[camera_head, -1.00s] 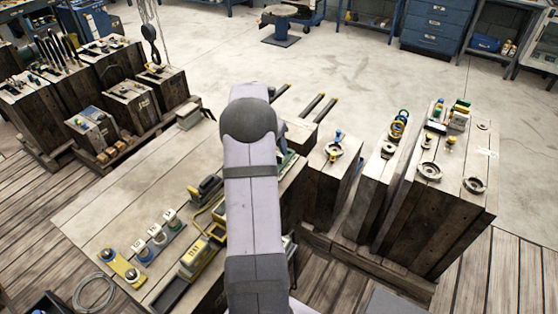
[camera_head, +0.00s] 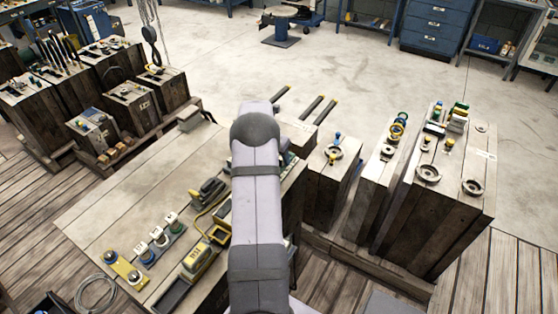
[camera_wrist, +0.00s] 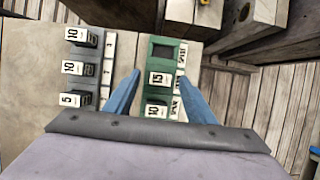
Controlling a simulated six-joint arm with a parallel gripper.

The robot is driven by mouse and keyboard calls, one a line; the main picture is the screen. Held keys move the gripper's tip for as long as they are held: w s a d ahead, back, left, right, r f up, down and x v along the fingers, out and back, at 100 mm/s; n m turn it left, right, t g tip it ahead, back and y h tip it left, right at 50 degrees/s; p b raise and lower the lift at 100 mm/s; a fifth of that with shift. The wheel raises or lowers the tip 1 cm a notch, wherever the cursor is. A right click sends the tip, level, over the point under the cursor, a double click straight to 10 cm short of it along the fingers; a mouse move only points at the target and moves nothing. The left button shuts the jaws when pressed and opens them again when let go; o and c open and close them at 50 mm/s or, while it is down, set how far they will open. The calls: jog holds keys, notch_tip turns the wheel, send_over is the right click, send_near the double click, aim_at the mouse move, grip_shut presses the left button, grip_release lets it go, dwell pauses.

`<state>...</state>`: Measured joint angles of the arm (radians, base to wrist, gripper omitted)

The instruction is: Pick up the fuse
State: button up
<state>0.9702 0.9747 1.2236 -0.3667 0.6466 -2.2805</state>
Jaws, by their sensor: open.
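In the wrist view a green holder (camera_wrist: 182,52) carries a fuse marked 15 (camera_wrist: 160,79) and a fuse marked 10 (camera_wrist: 155,111). Its dark top slot is empty. My gripper (camera_wrist: 159,75) has two blue fingers, spread apart with nothing held. The fingertips appear on either side of the fuse marked 15; their height above it is unclear. A row to the left holds fuses marked 10 (camera_wrist: 77,35), 10 (camera_wrist: 75,68) and 5 (camera_wrist: 70,99). In the head view my arm hides the gripper and most of the green holder.
The wooden bench (camera_head: 110,205) carries a yellow-framed device (camera_head: 196,260) and a row of white-topped parts (camera_head: 160,238). Tall wooden blocks with metal fittings (camera_head: 430,200) stand right of my arm. A wooden block edge (camera_wrist: 245,30) lies close right of the holder.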

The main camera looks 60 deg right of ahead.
jog(key=shift+d+f, duration=0.2)
jog(key=shift+f, duration=0.2)
jog(key=c, duration=1.1)
